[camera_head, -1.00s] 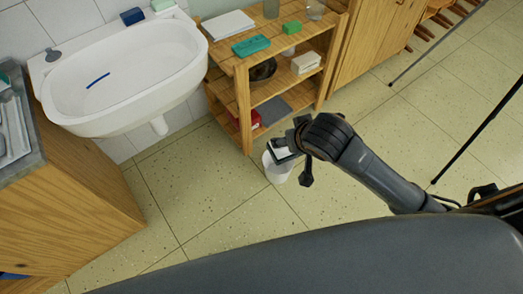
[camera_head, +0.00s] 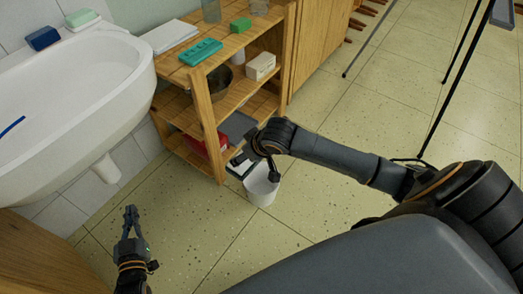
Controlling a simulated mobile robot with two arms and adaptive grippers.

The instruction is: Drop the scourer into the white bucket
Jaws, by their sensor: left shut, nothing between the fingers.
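The white bucket (camera_head: 261,191) stands upright on the floor beside the wooden shelf, its rim partly hidden by my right gripper. My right gripper (camera_head: 255,168) is over the bucket's rear rim, seen from above; its fingers are unclear. My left gripper (camera_head: 131,216) is shut and empty, above the floor to the left of the bucket and apart from it. I cannot tell for sure which thing is the scourer: a dark blue block (camera_head: 42,38) lies on the sink rim, and a small green block (camera_head: 241,24) lies on the shelf top. The bucket's inside is only partly visible.
The wooden shelf (camera_head: 203,104) holds a teal case (camera_head: 201,52), white paper (camera_head: 170,36), a bowl, a white box (camera_head: 261,66) and a red box. The white sink (camera_head: 75,95) is at the left. Thin dark stand legs are at the right. Floor around the bucket's front is clear.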

